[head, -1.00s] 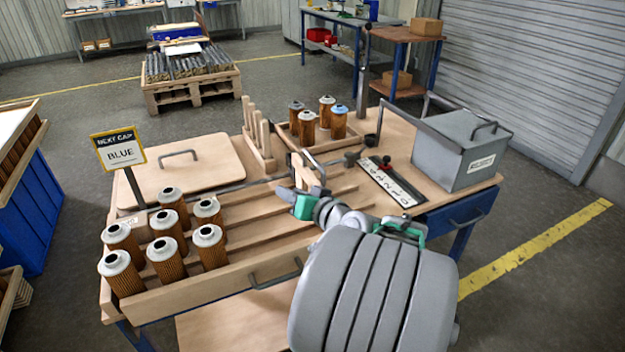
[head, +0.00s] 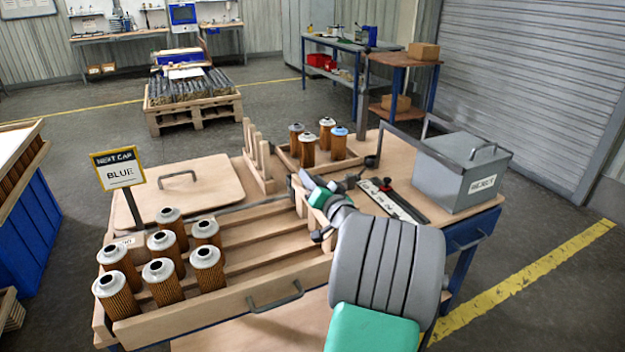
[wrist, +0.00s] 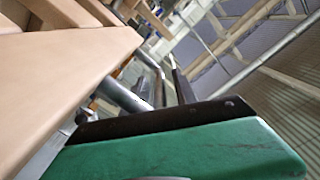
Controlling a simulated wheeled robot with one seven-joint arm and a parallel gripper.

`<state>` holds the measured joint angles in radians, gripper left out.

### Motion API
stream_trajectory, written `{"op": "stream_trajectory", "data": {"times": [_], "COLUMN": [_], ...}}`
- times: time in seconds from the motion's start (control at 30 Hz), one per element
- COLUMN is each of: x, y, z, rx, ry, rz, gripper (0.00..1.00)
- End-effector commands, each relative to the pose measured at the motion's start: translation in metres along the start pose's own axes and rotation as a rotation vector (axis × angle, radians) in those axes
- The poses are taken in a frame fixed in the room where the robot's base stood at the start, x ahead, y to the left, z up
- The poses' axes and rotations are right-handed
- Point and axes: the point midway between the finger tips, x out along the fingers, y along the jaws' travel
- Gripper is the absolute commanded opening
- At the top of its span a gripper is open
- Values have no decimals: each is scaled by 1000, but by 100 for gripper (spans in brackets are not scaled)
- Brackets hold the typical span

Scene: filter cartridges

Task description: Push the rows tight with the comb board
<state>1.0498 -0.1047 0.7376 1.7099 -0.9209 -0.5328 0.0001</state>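Several brown pleated filter cartridges (head: 163,283) with pale caps stand upright at the left of the slatted wooden tray (head: 255,293). The tray's lanes to their right are empty. My gripper (head: 314,191) is at the tray's right end, beside an upright wooden piece (head: 300,203) that may be the comb board; my gripper partly hides it. In the wrist view a large pale wooden surface (wrist: 65,85) lies close beside my green-backed finger. Whether the fingers are closed on anything is hidden. A wooden piece with upright prongs (head: 258,160) stands behind the tray.
A wooden box (head: 342,165) behind holds several more cartridges, one blue-capped. A grey REJECT bin (head: 459,177) and a numbered strip (head: 395,203) are at the right. A sign (head: 119,170) reads NEXT CAP BLUE. A handled wooden lid (head: 188,196) lies at back left.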

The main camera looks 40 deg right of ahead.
Motion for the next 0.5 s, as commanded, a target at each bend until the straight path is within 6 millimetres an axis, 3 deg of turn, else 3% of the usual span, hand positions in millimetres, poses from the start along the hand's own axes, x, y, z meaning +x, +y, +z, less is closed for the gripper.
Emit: {"op": "stream_trajectory", "data": {"times": [0.17,0.5], "x": [0,0], "y": [0,0], "z": [0,0], "rx": [0,0], "ry": [0,0], "rz": [0,-1], "gripper": [34,7]}}
